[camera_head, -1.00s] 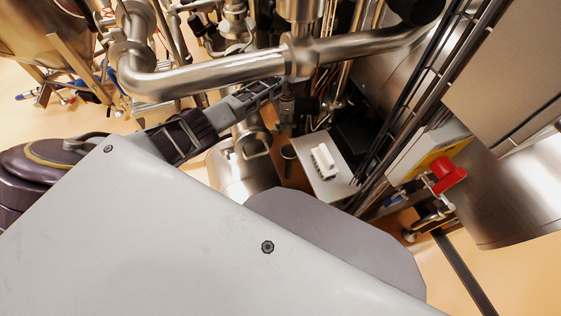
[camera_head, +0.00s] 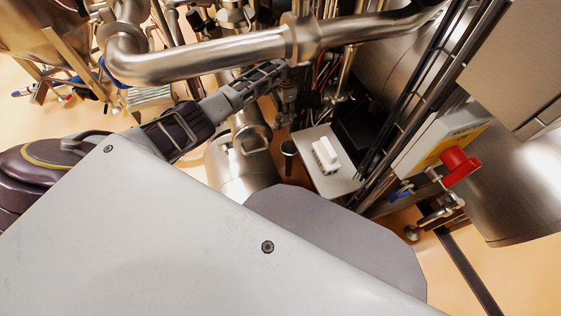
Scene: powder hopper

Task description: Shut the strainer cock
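My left gripper (camera_head: 278,72) reaches in from the left, its long ribbed fingers lying just below the thick steel pipe (camera_head: 210,58). Its tips are close to an upright metal fitting (camera_head: 287,100), and I cannot tell whether they touch it. The fingers are seen edge-on, so their opening does not show. I cannot make out for certain which fitting is the strainer cock; a small dark knob-like part (camera_head: 288,148) stands below the fingertips, and small valves with blue handles (camera_head: 400,194) show at the right. My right gripper is out of view.
A grey plate with a white block (camera_head: 325,155) lies right of the fingers. A yellow and grey box with a red knob (camera_head: 460,167) stands at the right beside dark rails. A large steel vessel (camera_head: 525,190) is at the far right. My grey body covers the lower left.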

